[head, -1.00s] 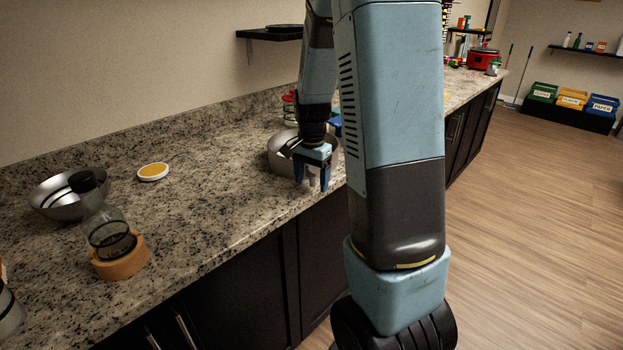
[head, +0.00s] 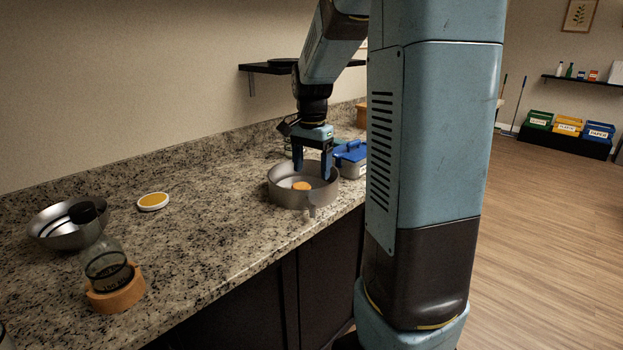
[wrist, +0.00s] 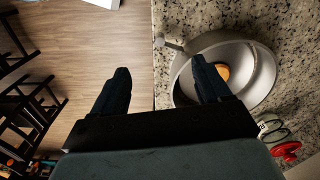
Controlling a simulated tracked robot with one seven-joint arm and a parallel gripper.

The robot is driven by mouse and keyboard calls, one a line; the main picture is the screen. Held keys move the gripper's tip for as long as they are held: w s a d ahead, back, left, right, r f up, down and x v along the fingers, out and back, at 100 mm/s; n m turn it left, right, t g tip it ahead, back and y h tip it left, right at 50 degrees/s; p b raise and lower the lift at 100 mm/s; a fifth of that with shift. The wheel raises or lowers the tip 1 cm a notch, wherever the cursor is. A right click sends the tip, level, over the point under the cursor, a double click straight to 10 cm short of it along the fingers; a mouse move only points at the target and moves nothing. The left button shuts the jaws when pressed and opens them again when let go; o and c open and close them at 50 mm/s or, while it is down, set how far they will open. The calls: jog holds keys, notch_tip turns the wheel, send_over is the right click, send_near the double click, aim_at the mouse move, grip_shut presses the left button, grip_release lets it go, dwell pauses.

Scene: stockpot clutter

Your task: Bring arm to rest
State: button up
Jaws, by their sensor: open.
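My gripper (head: 312,168) is open and empty in the head view, hanging fingers down over the grey metal pot (head: 290,197) on the counter. In the wrist view, the two dark fingers of my gripper (wrist: 162,85) are spread wide with nothing between them. There the pot (wrist: 262,85) lies to the right, behind the right finger. A small orange round thing (head: 301,186) lies inside the pot, and it also shows in the wrist view (wrist: 222,71).
A bottle in an orange ring (head: 118,292), a metal bowl (head: 50,238) and a yellow-topped disc (head: 153,201) stand to the left. A black shelf (head: 265,68) hangs behind. Wood floor (head: 545,250) is clear at right.

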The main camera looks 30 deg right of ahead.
jog(key=shift+r, duration=0.2)
dwell(0.4)
jog(key=s+a+r+n+t, duration=0.2)
jog(key=s+a+n, duration=0.3)
jog(key=s, duration=0.6)
jog(key=s+a+r+n+t, duration=0.3)
jog(key=s+a+r+n, duration=0.2)
jog(key=s, duration=0.6)
jog(key=shift+n+t, duration=0.3)
jog(key=shift+n, duration=0.7)
